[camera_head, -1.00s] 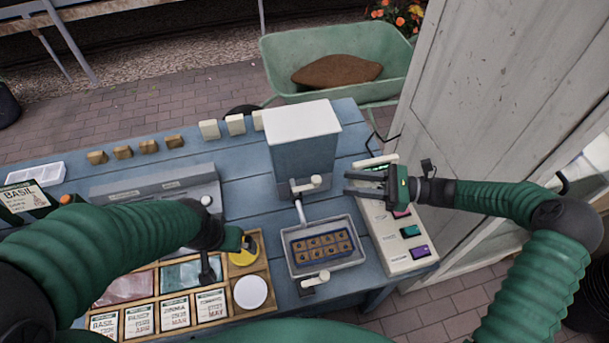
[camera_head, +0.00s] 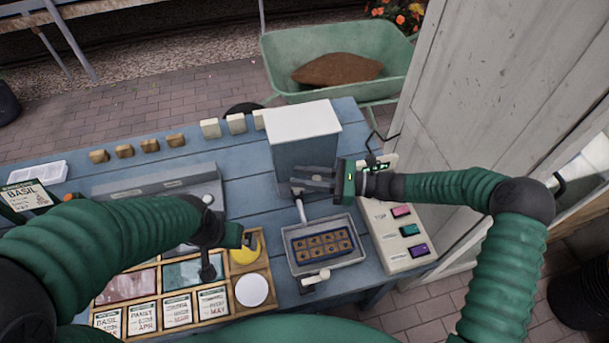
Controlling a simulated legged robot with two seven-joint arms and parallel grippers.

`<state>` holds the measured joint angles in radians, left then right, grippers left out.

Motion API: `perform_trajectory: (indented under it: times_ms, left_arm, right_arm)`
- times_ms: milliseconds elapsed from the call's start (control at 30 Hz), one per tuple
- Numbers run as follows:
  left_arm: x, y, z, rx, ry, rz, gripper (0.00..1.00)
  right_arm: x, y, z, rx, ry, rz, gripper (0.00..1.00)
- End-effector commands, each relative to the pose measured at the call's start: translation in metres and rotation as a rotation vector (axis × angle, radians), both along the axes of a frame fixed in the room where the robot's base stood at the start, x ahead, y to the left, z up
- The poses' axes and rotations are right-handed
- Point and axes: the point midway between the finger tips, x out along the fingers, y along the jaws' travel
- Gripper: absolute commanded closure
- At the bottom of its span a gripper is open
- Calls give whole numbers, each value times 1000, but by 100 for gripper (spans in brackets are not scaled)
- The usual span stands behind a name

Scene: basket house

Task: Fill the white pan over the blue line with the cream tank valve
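A blue-grey tank with a white lid (camera_head: 302,121) stands near the middle of the blue table. A spout (camera_head: 301,212) comes down from its front toward the white pan (camera_head: 356,254), which holds a blue seed tray with brown cells (camera_head: 321,243). My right gripper (camera_head: 300,179) is at the front of the tank, where the cream valve is; the fingers hide most of the valve. I cannot tell if they touch it or how far they are closed. My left gripper (camera_head: 250,241) is over the wooden tray by the yellow round thing; its fingers are not clear.
A cream panel with coloured buttons (camera_head: 398,254) lies right of the pan. A cream lever (camera_head: 316,277) sits at the pan's front. A wooden tray with seed cards (camera_head: 264,308) is at left. A white door (camera_head: 490,90) stands at right, and a green wheelbarrow (camera_head: 290,45) behind.

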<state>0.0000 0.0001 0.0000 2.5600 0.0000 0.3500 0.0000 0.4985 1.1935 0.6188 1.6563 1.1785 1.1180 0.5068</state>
Motion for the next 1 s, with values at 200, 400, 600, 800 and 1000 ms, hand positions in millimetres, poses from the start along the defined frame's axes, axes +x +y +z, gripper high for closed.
perform_trajectory:
  times_ms: [200,400,600,800,1000]
  left_arm:
    - [0,0,0,0,0,0,0]
    - [0,0,2,0,0,0,0]
    - [0,0,14,0,0,0,0]
    - [0,0,37,0,0,0,0]
    - [0,0,68,0,0,0,0]
  right_arm:
    - [1,-1,0,-1,-1,-2,100]
    - [1,-2,1,-1,-1,-11,100]
    - [0,-3,3,-2,2,-68,100]
    - [-4,-6,7,1,8,-194,100]
    - [-8,-7,8,2,12,-355,100]
